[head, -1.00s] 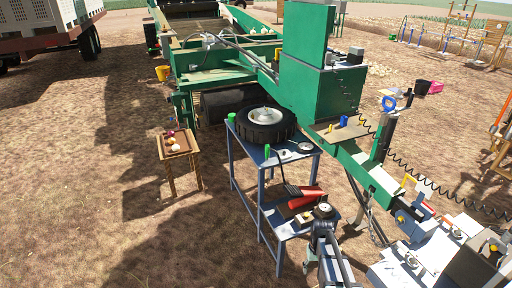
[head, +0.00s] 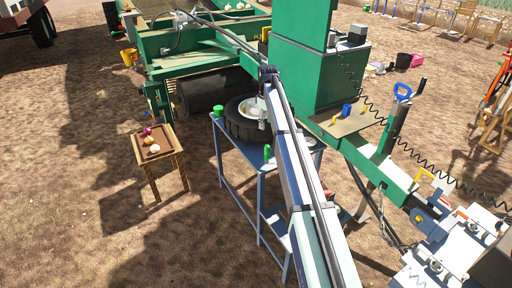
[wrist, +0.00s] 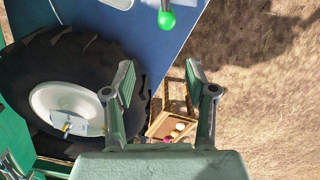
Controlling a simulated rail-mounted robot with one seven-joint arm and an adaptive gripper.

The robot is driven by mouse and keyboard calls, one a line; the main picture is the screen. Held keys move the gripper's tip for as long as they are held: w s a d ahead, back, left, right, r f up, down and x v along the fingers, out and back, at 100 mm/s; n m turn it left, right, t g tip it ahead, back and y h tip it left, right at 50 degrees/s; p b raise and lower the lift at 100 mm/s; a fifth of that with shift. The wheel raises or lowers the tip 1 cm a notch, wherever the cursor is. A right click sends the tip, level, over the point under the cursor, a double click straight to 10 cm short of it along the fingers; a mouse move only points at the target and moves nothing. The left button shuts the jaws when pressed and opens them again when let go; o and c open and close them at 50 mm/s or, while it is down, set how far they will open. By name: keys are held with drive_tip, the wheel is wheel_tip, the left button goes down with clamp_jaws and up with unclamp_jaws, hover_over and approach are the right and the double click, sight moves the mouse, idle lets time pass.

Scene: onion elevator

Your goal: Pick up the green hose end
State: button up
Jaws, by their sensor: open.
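The likely green hose end is a small bright green piece (head: 267,152) at the left edge of the blue table (head: 232,150). In the wrist view a green rounded tip (wrist: 166,18) on a short dark stem stands over the blue tabletop, near the top edge. My gripper (wrist: 160,68) is open and empty in the wrist view, its fingertips apart from the green tip.
A large tyre (head: 240,125) lies on the table, close beside my left finger in the wrist view. A wooden stool (head: 160,157) with onions stands left of the table. The green machine (head: 310,80) rises behind. Bare ground at left is open.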

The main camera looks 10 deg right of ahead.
drive_tip(key=s, duration=0.1)
drive_tip(key=p, duration=0.2)
approach(266, 154)
drive_tip(key=shift+n, duration=0.4)
drive_tip(key=f, duration=0.2)
drive_tip(key=w+f, duration=0.1)
drive_tip(key=f, duration=0.1)
drive_tip(key=w+f, duration=0.1)
drive_tip(key=shift+d+f, duration=0.2)
drive_tip(key=shift+f, duration=0.2)
drive_tip(key=shift+s+a+f+p, duration=0.1)
drive_tip(key=shift+f+p, duration=0.2)
drive_tip(key=shift+f, duration=1)
drive_tip(key=shift+s+f+p, duration=0.1)
drive_tip(key=shift+f+p, duration=0.15)
drive_tip(key=shift+f, duration=1.05)
clamp_jaws()
